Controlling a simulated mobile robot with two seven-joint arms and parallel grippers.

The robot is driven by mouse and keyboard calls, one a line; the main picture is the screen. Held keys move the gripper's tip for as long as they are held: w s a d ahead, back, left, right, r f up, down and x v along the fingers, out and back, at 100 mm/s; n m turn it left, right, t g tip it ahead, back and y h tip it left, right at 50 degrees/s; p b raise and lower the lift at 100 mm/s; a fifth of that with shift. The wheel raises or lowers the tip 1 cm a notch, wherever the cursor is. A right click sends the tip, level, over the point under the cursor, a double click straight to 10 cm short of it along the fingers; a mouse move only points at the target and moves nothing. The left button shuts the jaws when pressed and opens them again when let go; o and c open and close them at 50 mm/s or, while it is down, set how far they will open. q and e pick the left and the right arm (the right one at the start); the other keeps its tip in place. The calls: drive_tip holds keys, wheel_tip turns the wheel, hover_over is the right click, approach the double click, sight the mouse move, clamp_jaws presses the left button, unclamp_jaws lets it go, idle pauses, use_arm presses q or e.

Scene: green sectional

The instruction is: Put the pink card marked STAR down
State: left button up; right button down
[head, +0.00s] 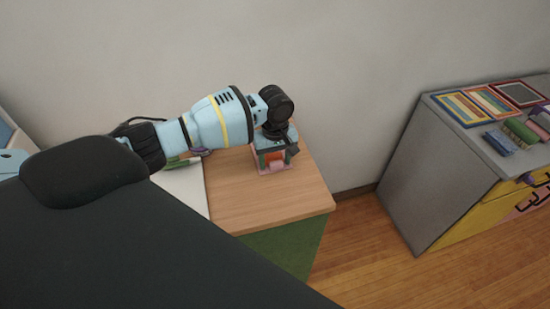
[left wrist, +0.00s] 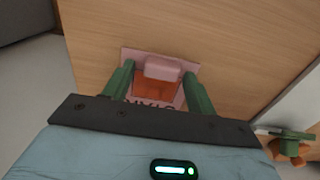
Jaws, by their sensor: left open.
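The pink card (head: 264,170) lies flat on the wooden tabletop, near its back edge. In the left wrist view the card (left wrist: 133,56) has a raised pink block with an orange part by it, and dark letters partly hidden by my gripper's black bar. My left gripper (head: 273,158) points down over the card. In the left wrist view its green fingers (left wrist: 158,78) are apart, one on each side of the block, with gaps visible. My right gripper is not in view.
The wooden tabletop (head: 245,200) is bare in front of the card. A white surface (head: 183,187) adjoins it on the left, with a green item near my arm. A grey cabinet (head: 425,165) with frames and coloured rolls stands right, across a floor gap.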

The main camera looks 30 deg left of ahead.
use_arm(q)
drive_tip(key=shift+r, duration=0.1)
wheel_tip(320, 180, up, 12)
drive_tip(key=p, duration=0.1)
drive_tip(key=shift+p, duration=0.3)
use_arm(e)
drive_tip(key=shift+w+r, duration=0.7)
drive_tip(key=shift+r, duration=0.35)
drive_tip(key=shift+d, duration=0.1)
